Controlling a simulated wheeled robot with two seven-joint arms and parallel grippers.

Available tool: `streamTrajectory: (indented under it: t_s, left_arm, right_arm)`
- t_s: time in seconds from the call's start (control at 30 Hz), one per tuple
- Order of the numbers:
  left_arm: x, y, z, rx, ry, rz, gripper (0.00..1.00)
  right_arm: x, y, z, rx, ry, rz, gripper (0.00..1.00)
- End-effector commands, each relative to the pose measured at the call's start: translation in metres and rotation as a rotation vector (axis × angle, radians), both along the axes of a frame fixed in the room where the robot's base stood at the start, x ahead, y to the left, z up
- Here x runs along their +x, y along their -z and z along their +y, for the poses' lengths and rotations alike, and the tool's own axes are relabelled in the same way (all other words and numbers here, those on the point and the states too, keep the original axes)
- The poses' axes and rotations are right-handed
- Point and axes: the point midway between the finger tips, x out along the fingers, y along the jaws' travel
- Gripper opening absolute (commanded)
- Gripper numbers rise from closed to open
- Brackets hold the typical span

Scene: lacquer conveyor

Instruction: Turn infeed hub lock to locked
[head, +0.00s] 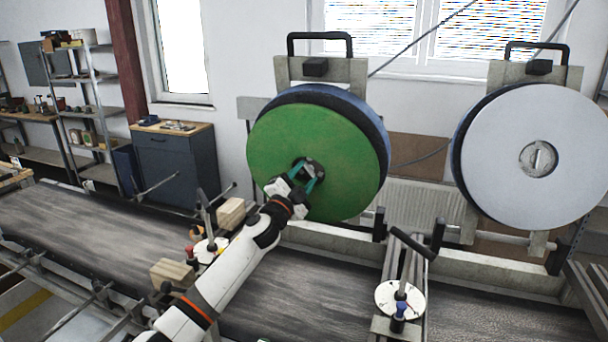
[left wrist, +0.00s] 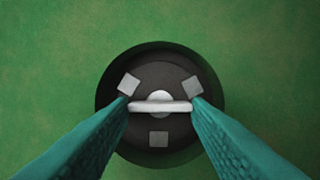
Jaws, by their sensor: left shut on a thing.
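The hub lock (left wrist: 158,130) is a dark round hub with a light bar handle (left wrist: 160,107), set in the middle of a green disc (head: 282,145). In the left wrist view the bar lies horizontal, with grey square marks around it. My left gripper (head: 313,178) reaches the hub from the front, and its teal fingers (left wrist: 160,106) are shut on the two ends of the bar. In the head view the gripper hides part of the hub. My right gripper is not in view.
A white disc (head: 500,160) with a grey hub (head: 538,158) stands to the right, its slot near vertical. A conveyor belt (head: 80,225) runs below. Wooden blocks (head: 231,211) and a lever on a round white dial (head: 387,298) stand near the belt.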

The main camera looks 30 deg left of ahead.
Motion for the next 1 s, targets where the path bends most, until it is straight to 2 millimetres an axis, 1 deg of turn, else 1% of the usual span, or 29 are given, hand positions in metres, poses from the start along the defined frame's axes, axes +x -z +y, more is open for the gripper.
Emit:
streamTrajectory:
  t_s: [0.03, 0.2, 0.5, 0.7, 1.0]
  left_arm:
    - [0.000, -0.002, 0.000, 0.044, -0.008, 0.013, 0.21]
    - [0.000, -0.003, 0.000, 0.196, -0.042, 0.049, 0.21]
    - [-0.001, -0.003, 0.000, 0.413, -0.089, 0.102, 0.21]
    - [-0.001, -0.003, 0.000, 0.508, -0.109, 0.124, 0.21]
    - [-0.001, -0.002, 0.000, 0.566, -0.122, 0.139, 0.21]
  right_arm:
    - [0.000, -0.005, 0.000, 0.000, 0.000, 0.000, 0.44]
    - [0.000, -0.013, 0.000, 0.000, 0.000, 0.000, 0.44]
    - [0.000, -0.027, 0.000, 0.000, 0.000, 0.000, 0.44]
    - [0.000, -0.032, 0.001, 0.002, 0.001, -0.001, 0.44]
    - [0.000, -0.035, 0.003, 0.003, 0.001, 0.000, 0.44]
